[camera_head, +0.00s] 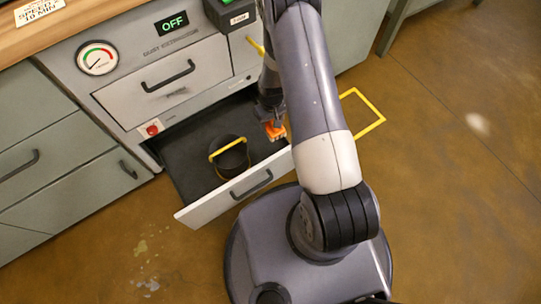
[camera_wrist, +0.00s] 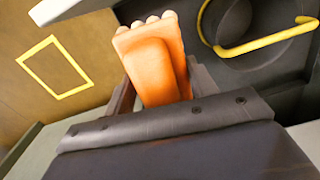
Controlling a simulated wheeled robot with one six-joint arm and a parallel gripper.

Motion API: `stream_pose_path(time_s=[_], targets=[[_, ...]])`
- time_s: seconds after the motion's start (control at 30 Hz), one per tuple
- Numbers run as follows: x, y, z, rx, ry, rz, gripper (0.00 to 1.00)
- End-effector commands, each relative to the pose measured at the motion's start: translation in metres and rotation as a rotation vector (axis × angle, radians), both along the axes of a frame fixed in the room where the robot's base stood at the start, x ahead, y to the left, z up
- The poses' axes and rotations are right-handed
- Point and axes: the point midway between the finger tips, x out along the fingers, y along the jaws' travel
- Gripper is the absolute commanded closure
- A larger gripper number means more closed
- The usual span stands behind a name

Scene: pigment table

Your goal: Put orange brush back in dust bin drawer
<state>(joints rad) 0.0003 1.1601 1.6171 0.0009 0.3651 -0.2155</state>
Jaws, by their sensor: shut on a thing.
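The orange brush (camera_head: 274,131) is held at the end of my arm, over the right part of the open drawer in the head view. My gripper (camera_head: 269,115) is shut on it. In the wrist view the orange brush (camera_wrist: 153,60) stands out between the fingers of my gripper (camera_wrist: 150,88), its pale tufted end away from me. The dust bin drawer (camera_head: 208,204) is pulled out, with a dark inside and a grey front with a handle. Whether the brush touches the drawer floor cannot be told.
A dark round bin with a yellow handle (camera_head: 228,145) stands inside the drawer, left of the brush; the yellow handle shows in the wrist view (camera_wrist: 262,44). A closed drawer (camera_head: 150,95) is above. A yellow square (camera_head: 371,122) marks the floor at right.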

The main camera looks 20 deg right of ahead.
Motion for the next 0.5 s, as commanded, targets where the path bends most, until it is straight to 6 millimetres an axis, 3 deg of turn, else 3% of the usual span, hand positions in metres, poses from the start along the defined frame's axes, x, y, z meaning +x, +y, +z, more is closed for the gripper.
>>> stream_pose_path(time_s=[0.03,0.2,0.33,0.5], targets=[[0.002,0.000,-0.027,0.000,-0.001,0.010,0.71],[0.009,0.000,-0.070,0.000,-0.001,0.047,0.71],[0.012,0.000,-0.096,0.000,0.000,0.071,0.71],[0.016,0.000,-0.115,0.000,-0.001,0.092,0.71]])
